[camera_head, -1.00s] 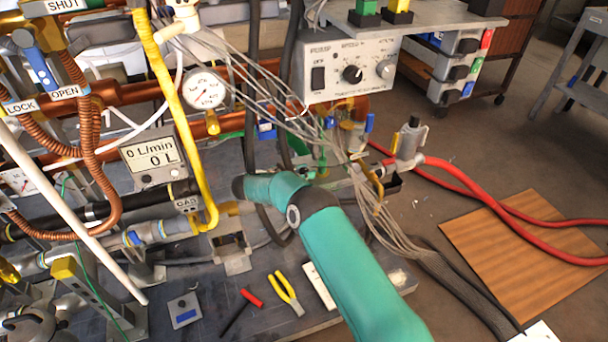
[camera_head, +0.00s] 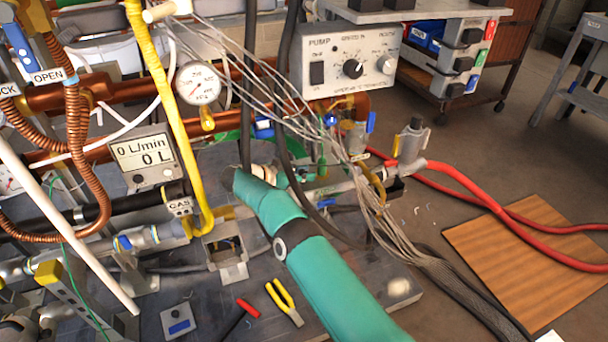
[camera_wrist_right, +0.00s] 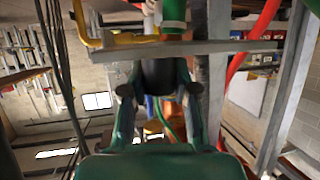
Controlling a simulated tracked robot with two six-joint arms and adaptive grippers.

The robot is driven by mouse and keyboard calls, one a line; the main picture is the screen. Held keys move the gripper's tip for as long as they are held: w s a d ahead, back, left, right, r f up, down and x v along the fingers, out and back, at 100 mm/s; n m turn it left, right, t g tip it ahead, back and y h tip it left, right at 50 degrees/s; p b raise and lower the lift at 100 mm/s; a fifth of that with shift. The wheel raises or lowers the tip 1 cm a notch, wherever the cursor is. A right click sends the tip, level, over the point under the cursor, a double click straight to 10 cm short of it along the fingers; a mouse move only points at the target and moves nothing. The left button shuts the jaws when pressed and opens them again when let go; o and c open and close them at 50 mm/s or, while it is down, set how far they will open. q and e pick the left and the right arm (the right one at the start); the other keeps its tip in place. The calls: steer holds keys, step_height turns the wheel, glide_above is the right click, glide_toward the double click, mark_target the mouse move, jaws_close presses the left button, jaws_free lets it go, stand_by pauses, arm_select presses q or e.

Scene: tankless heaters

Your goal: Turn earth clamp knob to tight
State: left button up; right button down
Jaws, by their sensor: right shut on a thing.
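My right arm (camera_head: 322,280) is teal and reaches in from the bottom right to the pipework on the bench. Its gripper (camera_head: 296,178) is small and partly hidden there, near a green fitting (camera_head: 321,166). In the right wrist view the two fingers of the right gripper (camera_wrist_right: 158,92) are closed on a dark, rounded piece, apparently the earth clamp knob (camera_wrist_right: 160,73). It sits under a flat grey bar (camera_wrist_right: 225,47), with a green part (camera_wrist_right: 173,12) above. No mark on the knob is readable. My left gripper is in neither view now.
Thin grey cables (camera_head: 350,190) hang close to the right arm, and a yellow hose (camera_head: 160,95) stands left of it. The pump box (camera_head: 352,62) is behind. Pliers (camera_head: 285,303) lie on the bench. A red hose (camera_head: 465,188) runs right.

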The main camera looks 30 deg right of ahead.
steer(key=shift+w+a+r, duration=0.1)
steer(key=shift+w+r, duration=0.25)
steer(key=shift+r, duration=0.15)
steer(key=c, duration=0.9)
jaws_free()
steer(key=shift+o, duration=0.2)
steer(key=shift+f, duration=0.25)
steer(key=shift+s, duration=0.1)
steer(key=v, duration=0.7)
steer(key=shift+a, duration=0.25)
steer(key=shift+s, duration=0.1)
